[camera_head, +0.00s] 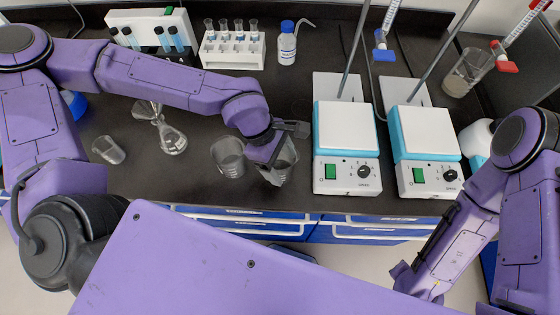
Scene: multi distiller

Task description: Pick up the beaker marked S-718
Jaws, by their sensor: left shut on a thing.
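My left gripper (284,146) is shut on a clear glass beaker (283,170) near the front edge of the bench. The gripper and wrist cover part of this beaker, and I cannot read a marking on it. I cannot tell whether it touches the bench top. Another clear beaker (229,158) stands just left of it. A smaller beaker (108,150) is at the left. A beaker with pale contents (467,73) is at the back right. My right gripper (418,284) hangs low in front of the bench, and its fingers do not show clearly.
Two hotplate stirrers (347,178) (425,180) with stand rods are right of the held beaker. A conical flask with a funnel (172,139) stands at the left. Test tube racks (232,50) and a wash bottle (287,44) line the back. Bare bench lies behind the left gripper.

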